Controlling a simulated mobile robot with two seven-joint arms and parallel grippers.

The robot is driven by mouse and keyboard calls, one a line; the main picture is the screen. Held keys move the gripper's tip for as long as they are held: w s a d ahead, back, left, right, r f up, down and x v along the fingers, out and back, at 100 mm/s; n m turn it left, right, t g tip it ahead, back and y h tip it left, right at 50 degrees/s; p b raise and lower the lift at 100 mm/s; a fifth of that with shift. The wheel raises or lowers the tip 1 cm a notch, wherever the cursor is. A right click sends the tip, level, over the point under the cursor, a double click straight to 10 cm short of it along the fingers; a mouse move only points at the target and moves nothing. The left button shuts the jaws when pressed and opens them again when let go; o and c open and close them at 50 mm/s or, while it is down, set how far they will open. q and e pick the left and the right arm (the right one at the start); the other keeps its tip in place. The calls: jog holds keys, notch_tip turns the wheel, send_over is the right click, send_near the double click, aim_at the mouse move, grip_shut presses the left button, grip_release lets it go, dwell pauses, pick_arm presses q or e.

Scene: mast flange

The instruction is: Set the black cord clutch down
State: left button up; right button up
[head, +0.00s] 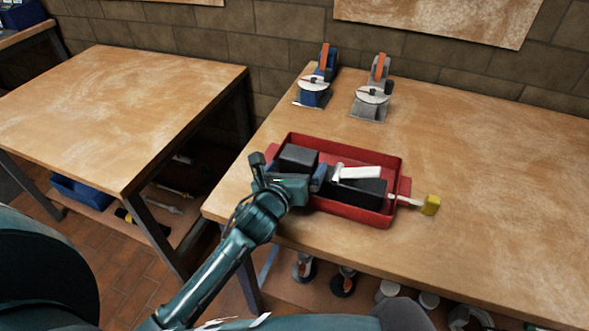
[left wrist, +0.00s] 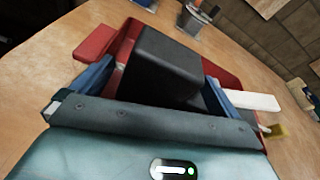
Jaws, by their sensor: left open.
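The black cord clutch (head: 298,157) looks like a dark, smooth-edged block and sits at the left end of the red tray (head: 394,181). In the left wrist view the block (left wrist: 163,66) stands between the two blue fingers of my left gripper (left wrist: 160,88). Red shows between the left finger and the block, so that finger is apart from it; contact on the right side is unclear. My left gripper (head: 296,178) is open, low over the tray's left part. The underside of the block is hidden. My right gripper is not in view.
The tray also holds a long black box (head: 358,191) and a white piece (head: 360,173). A yellow-ended tool (head: 430,205) sticks out at its right. A blue device (head: 315,90) and a grey device (head: 371,98) stand behind. The workbench (head: 500,170) is clear at right.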

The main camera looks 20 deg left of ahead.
pick_arm(q)
jog(key=shift+r, duration=0.2)
jog(key=v, duration=1.2)
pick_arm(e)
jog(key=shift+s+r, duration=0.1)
pick_arm(q)
jog(key=shift+s+a+f+n, duration=0.1)
jog(key=shift+a+f+n, duration=0.15)
jog(key=shift+n, duration=0.35)
jog(key=s+a+f+n+g, duration=0.1)
jog(key=s+f+n+g, duration=0.25)
jog(key=s+n, duration=0.45)
jog(key=s+a+f+n+g, duration=0.1)
jog(key=s+f+n+g, duration=0.2)
jog(key=n, duration=0.9)
jog(key=s+a+f+n+g, duration=0.1)
jog(key=s+f+n+g, duration=0.1)
jog(key=s+n+g, duration=0.6)
jog(key=w+d+f+n+t+h+p, duration=0.1)
jog(key=w+d+f+t+h+p, duration=0.1)
jog(key=w+d+t+p, duration=0.3)
jog(key=w+d+t, duration=0.1)
jog(key=w+t, duration=0.2)
jog(key=t, duration=0.2)
jog(key=shift+d+h, duration=0.25)
jog(key=shift+h, duration=0.15)
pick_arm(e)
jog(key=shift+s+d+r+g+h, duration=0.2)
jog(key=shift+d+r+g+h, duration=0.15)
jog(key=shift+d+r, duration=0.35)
